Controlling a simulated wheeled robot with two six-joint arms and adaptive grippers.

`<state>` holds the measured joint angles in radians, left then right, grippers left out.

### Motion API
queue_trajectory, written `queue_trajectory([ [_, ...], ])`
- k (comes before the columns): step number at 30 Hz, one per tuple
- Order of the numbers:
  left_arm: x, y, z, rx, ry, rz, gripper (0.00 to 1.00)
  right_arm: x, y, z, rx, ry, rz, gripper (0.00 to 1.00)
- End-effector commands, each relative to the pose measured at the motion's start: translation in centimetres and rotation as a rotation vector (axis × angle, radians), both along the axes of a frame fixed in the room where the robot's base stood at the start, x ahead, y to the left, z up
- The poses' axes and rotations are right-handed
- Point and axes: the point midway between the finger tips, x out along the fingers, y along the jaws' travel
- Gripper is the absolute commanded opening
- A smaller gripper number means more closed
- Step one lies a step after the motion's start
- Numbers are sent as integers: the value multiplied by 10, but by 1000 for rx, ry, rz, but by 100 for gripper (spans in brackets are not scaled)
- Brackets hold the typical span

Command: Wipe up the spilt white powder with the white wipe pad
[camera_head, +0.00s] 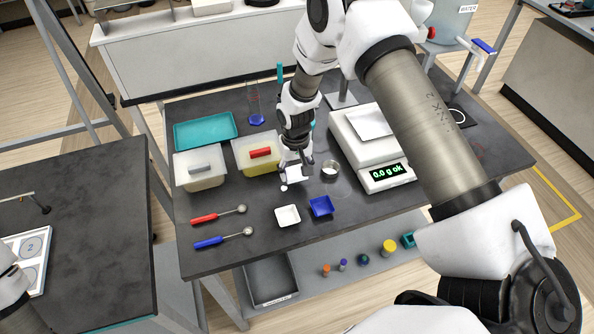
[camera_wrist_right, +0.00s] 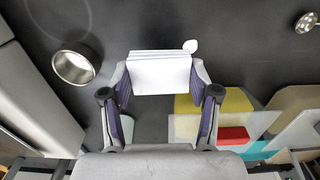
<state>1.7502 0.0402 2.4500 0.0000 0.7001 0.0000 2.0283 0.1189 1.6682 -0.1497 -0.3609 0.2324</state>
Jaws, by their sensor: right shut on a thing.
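My right gripper (camera_head: 296,164) is shut on the white wipe pad (camera_head: 295,174) over the dark table. In the right wrist view the gripper (camera_wrist_right: 159,82) has its fingers at both sides of the pad (camera_wrist_right: 159,70), a stack of white layers. The spilt white powder (camera_head: 284,188) shows as a small white patch just in front of the pad. In the wrist view the powder (camera_wrist_right: 190,46) pokes out beyond the pad's corner; whether more lies beneath is hidden. Whether the pad touches the table is unclear. My left gripper is out of view.
A metal ring-like cup (camera_head: 331,169) and the scale (camera_head: 376,150) stand right of the pad. A yellow-filled tub (camera_head: 257,155) with a red handle is close on the left. Two spoons lie front left.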

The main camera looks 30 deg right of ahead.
Motion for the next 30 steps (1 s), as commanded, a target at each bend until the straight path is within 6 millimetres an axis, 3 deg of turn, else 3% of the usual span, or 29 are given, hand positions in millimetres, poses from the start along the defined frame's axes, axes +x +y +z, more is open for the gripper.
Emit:
queue_trajectory([
  [15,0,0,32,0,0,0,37,0,4,44,0,1,3,28],
  [30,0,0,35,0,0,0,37,0,4,49,0,1,4,28],
])
